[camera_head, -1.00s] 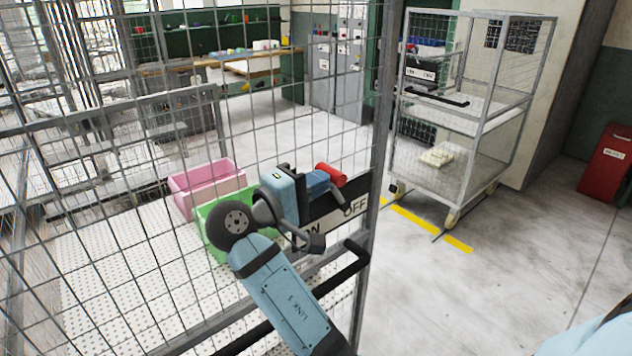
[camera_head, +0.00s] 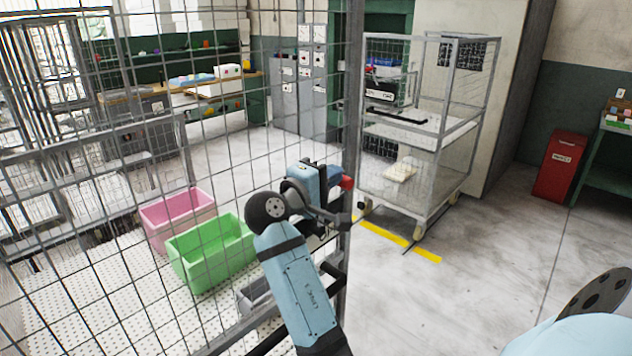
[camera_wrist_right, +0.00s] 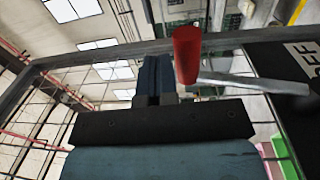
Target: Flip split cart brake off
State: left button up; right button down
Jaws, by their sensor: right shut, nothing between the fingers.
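The near wire-mesh cart frame (camera_head: 352,110) stands right in front of me. Its brake lever has a red grip (camera_head: 346,183), which also shows in the wrist view (camera_wrist_right: 187,52). There a metal rod (camera_wrist_right: 245,82) runs right from the grip to a dark panel (camera_wrist_right: 290,100) with "OFF" lettering partly in view. In the head view my right gripper (camera_head: 334,178) hides most of the panel. The right gripper is shut and empty, its fingertips (camera_wrist_right: 149,68) just left of the red grip; contact cannot be told. The lever's exact setting is unclear. My left gripper is not in view.
A green bin (camera_head: 212,252) and a pink bin (camera_head: 178,218) stand behind the mesh. Another mesh cart (camera_head: 425,185) stands farther back, by yellow floor tape (camera_head: 400,238). A red bin (camera_head: 560,165) is at the right. The floor between is clear.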

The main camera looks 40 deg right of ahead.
jog(key=d, duration=0.3)
jog(key=shift+w+f, duration=0.15)
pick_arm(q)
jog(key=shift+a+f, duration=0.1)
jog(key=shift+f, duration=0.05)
pick_arm(e)
jog(key=shift+w+d+f, duration=0.1)
jog(key=shift+d+f, duration=0.05)
jog(key=shift+d, duration=0.4)
jog(key=shift+d+f, duration=0.15)
jog(key=shift+d, duration=0.35)
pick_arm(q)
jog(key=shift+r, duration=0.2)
pick_arm(e)
jog(key=shift+r, duration=0.1)
